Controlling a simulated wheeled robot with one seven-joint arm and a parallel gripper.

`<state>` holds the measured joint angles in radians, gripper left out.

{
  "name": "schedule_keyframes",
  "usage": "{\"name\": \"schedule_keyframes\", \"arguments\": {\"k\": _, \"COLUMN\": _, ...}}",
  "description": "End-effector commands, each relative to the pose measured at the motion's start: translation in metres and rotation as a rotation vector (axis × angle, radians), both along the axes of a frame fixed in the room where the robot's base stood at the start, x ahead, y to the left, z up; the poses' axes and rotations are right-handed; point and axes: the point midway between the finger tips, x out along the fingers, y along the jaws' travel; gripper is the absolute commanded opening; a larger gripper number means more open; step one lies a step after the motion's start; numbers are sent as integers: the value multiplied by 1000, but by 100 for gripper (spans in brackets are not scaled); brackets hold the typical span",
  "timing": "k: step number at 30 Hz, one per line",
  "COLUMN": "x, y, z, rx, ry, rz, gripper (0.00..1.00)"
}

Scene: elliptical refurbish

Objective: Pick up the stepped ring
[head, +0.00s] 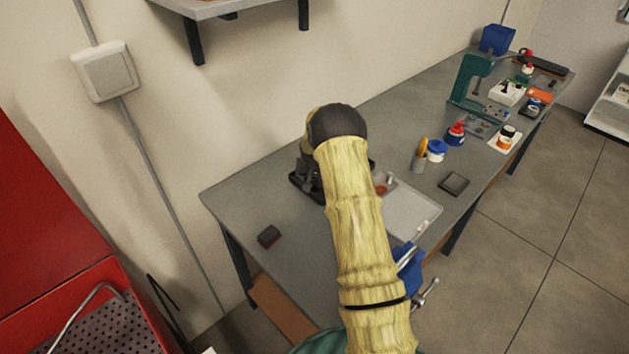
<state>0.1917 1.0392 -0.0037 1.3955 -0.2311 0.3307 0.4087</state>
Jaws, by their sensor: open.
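I cannot make out the stepped ring for certain in the head view. A light grey tray (412,212) lies on the workbench to the right of my arm. Small reddish and grey parts (383,186) are at its far left corner, partly behind my arm and too small to identify. My yellow-sleeved arm reaches up the middle of the view to a dark joint and bends away behind it. My gripper is not clearly visible; the arm hides that area.
A black device (306,178) stands on the grey workbench (245,205), partly hidden by my arm. A dark block (269,236) lies near the left end. A blue vise (409,270) is at the front edge. Bottles (436,150), a dark square (453,183) and a green press (468,80) stand rightward.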

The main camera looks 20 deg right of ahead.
Motion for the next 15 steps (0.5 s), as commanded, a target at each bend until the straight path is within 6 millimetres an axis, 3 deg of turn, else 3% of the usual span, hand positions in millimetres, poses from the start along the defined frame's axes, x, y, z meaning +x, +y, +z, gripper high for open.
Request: {"name": "schedule_keyframes", "arguments": {"k": 15, "x": 0, "y": 0, "z": 0, "rx": -1, "ry": -1, "rz": 1, "gripper": 59}}
